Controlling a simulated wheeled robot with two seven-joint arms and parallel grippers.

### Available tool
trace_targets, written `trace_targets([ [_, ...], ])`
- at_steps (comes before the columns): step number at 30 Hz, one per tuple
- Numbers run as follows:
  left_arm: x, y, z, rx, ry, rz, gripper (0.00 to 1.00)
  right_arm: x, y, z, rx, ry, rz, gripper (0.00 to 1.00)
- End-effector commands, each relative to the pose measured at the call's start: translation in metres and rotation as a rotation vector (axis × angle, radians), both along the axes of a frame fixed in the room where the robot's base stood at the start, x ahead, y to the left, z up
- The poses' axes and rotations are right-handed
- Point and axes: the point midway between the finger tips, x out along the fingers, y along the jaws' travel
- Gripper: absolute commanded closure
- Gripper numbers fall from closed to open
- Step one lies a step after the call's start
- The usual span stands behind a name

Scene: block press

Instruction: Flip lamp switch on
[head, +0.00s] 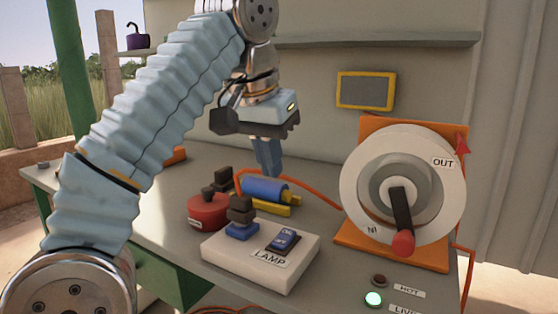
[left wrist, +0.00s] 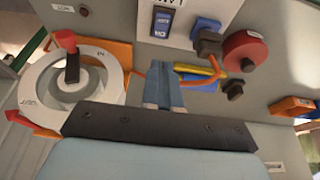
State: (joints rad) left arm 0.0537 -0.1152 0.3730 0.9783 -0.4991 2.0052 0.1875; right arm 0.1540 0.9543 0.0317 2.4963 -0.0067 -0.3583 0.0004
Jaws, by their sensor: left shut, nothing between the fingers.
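A white box (head: 228,253) labelled LAMP sits on the bench, and its top edge shows in the left wrist view (left wrist: 192,9). On it is the blue lamp rocker switch (head: 284,239), also in the left wrist view (left wrist: 161,24). A dark block on a blue base (head: 241,222) stands beside the switch, to its left. My left gripper (head: 270,170) points down with its fingers shut and empty, behind the box and above the blue cylinder. In the left wrist view the gripper fingers (left wrist: 161,85) show below the switch, apart from it. My right gripper is not in view.
A large dial (head: 368,170) with a red-knobbed handle (head: 402,240) stands on an orange mount to the right. A red round piece (head: 207,213) and a blue cylinder (head: 265,189) with an orange cable lie near the box.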

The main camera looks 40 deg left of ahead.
Motion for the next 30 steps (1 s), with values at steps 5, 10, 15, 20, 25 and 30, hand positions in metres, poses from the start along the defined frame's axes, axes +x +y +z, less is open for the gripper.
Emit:
trace_targets([
  [5, 0.000, 0.002, 0.001, 0.000, 0.000, -0.003, 1.00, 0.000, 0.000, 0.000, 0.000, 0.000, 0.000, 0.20],
  [10, 0.000, 0.002, 0.001, 0.000, 0.000, -0.003, 1.00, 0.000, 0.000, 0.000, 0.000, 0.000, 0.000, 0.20],
  [15, 0.002, 0.003, 0.002, 0.001, -0.001, 0.003, 1.00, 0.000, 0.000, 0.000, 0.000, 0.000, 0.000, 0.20],
  [20, 0.009, 0.004, 0.003, 0.001, -0.001, 0.003, 1.00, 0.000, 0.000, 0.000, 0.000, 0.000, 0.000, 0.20],
  [25, 0.013, 0.005, 0.004, -0.001, -0.003, 0.002, 1.00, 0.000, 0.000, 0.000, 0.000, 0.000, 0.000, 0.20],
  [30, 0.014, 0.005, 0.005, -0.002, -0.005, -0.001, 1.00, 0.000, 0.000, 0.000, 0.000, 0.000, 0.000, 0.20],
])
